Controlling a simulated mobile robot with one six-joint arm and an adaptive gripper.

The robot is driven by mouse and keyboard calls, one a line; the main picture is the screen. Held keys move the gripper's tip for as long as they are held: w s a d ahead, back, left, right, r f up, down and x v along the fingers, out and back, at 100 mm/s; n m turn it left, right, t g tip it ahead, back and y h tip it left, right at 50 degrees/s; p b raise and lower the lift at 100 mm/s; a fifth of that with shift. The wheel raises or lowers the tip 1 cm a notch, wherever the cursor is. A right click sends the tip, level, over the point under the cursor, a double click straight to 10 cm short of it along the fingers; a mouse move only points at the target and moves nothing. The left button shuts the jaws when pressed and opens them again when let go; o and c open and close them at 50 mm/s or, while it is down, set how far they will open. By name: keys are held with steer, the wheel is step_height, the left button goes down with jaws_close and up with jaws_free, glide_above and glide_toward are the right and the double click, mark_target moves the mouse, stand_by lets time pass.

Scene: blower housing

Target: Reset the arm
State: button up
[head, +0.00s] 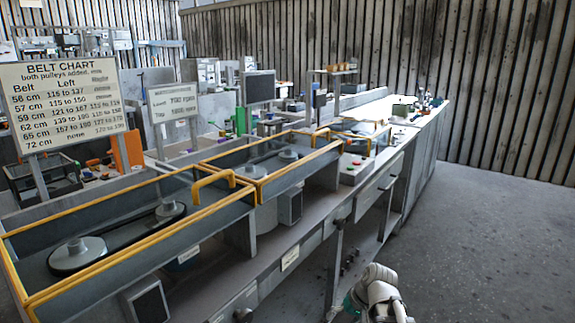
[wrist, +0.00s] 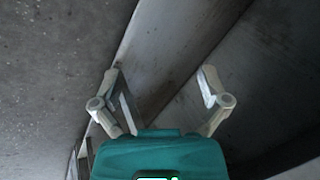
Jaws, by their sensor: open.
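My gripper (wrist: 160,80) shows in the wrist view with its two grey fingers spread apart and nothing between them. Its teal body fills the bottom middle of that view. Beyond the fingers are grey cabinet or bench surfaces (wrist: 165,50) and a strip of floor. In the head view, part of my white arm (head: 380,290) shows low at the bottom, in front of the bench. The gripper's fingers cannot be made out there.
A long bench (head: 310,235) runs from lower left to the back right. It carries yellow-edged housings (head: 125,255) with belts and pulleys. A belt chart (head: 65,100) stands at the left. Open grey floor (head: 490,240) lies to the right.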

steer(key=shift+s+d+f+g+h, duration=0.65)
steer(key=shift+s+d+h, duration=0.25)
steer(key=shift+s+h, duration=1.95)
step_height(320, 180, up, 26)
steer(key=p, duration=2.6)
steer(key=shift+s+y+p, duration=0.25)
steer(key=shift+y+p, duration=0.1)
